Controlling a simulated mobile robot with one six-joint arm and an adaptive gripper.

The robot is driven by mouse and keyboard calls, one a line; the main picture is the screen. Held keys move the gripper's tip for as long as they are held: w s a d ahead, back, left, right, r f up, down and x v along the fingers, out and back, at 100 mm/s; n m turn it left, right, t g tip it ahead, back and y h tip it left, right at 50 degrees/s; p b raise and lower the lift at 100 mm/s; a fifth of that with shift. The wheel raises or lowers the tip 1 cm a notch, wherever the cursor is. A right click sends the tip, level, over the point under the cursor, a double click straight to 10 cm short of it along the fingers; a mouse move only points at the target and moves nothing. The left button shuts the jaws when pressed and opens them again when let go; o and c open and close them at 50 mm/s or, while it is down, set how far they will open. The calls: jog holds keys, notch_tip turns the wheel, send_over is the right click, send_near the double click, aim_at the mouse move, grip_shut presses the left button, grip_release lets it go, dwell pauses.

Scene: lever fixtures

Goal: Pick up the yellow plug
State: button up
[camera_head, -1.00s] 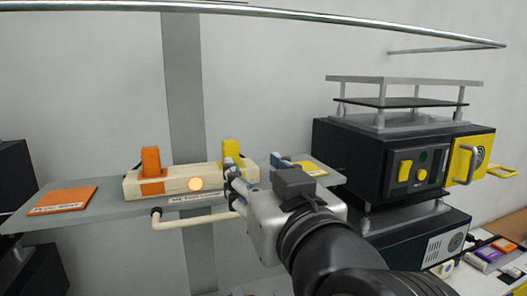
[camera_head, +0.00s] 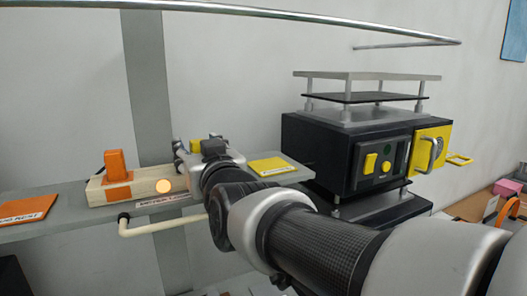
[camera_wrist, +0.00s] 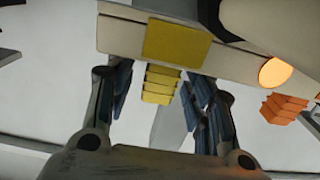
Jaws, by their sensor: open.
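The yellow plug (camera_head: 195,146) stands upright at the right end of a cream block (camera_head: 145,187) on the grey shelf. In the head view, my gripper (camera_head: 198,150) covers most of the plug. In the wrist view, the plug (camera_wrist: 160,85) shows as a ribbed yellow piece beside the block's yellow patch (camera_wrist: 177,42). My open gripper (camera_wrist: 160,95) has one blue-padded finger on each side of the plug, with gaps visible on both sides. The plug appears still on the block.
An orange plug (camera_head: 115,162) stands at the block's left end, with a lit orange lamp (camera_head: 164,186) between. A pale handle bar (camera_head: 165,226) juts below the shelf. A yellow pad (camera_head: 273,166) lies right of the block. A black machine (camera_head: 330,150) stands further right.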

jog(key=shift+w+a, duration=0.15)
jog(key=shift+w, duration=0.15)
jog(key=shift+s, duration=0.2)
jog(key=shift+c, duration=0.3)
jog(key=shift+w, duration=0.1)
jog(key=c, duration=0.4)
grip_shut()
